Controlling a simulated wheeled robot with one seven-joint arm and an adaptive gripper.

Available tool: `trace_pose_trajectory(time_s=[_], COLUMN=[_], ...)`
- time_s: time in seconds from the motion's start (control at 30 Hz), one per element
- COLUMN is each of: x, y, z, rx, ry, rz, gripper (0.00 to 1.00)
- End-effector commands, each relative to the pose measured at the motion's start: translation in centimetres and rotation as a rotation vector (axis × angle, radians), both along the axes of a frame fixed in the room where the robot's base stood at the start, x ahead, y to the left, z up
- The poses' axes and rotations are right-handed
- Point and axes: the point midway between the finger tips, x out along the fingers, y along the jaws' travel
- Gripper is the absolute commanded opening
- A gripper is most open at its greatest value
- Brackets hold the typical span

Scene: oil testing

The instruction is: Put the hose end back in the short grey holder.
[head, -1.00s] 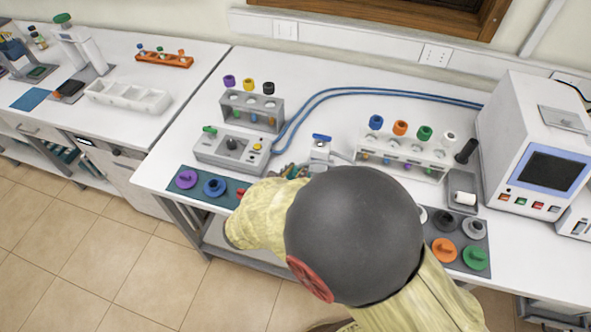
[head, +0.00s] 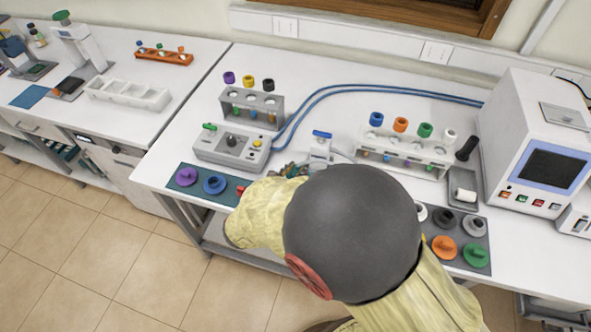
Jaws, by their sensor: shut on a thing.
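My gripper (head: 289,170) shows only as a small dark and greenish patch beyond my yellow-sleeved arm, at the front edge of the bench. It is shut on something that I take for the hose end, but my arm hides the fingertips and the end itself. A thin grey hose (head: 341,157) runs out beside the small white unit with a blue lever (head: 321,146), just right of my gripper, and goes behind my arm. I cannot make out the short grey holder for certain; it may be hidden behind my arm.
A grey control box (head: 232,147) and a vial rack (head: 251,107) stand left of my gripper. A white rack (head: 405,153) with coloured caps and a large instrument (head: 535,150) stand to the right. Blue tubes (head: 390,91) cross the bench behind. Mats with coloured knobs lie along the front.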

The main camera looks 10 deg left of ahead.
Motion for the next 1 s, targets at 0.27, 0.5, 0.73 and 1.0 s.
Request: trace_pose_trajectory(time_s=[0.27, 0.5, 0.73, 1.0], x=[0.01, 0.03, 0.03, 0.02], y=[0.02, 0.03, 0.03, 0.03], z=[0.02, 0.02, -0.16, -0.67], rx=[0.0, 0.0, 0.0, 0.0], ry=[0.0, -0.001, -0.001, -0.001], rz=[0.0, 0.0, 0.0, 0.0], gripper=[0.0, 0.0, 0.0, 0.0])
